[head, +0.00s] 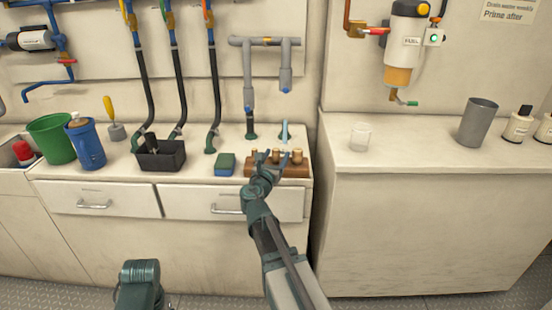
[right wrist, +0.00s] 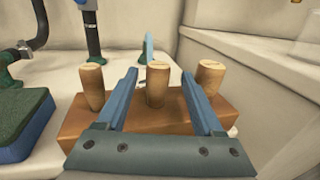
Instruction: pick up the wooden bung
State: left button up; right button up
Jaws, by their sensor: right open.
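Several wooden bungs stand upright in a brown wooden block (head: 295,171) at the right end of the left counter. In the right wrist view the block (right wrist: 180,118) holds a left bung (right wrist: 92,87), a middle bung (right wrist: 157,83) and a right bung (right wrist: 209,77). My right gripper (head: 270,157) reaches over the block from the front. Its two blue fingers are spread apart in the right wrist view (right wrist: 158,78), with the middle bung showing between them. I cannot tell whether the fingers touch it. My left gripper is not in view.
A green-and-blue sponge (head: 225,164) and a black bin (head: 160,157) lie left of the block. A blue jug (head: 88,145) and green bucket (head: 52,138) stand farther left. Pipes (head: 250,100) rise behind. A clear glass (head: 361,136) and grey cup (head: 477,124) stand on the right counter.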

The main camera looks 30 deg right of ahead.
jog(key=x, duration=0.4)
jog(key=shift+w+r, duration=0.15)
jog(key=shift+w, duration=0.1)
jog(key=shift+s, duration=0.1)
grip_shut()
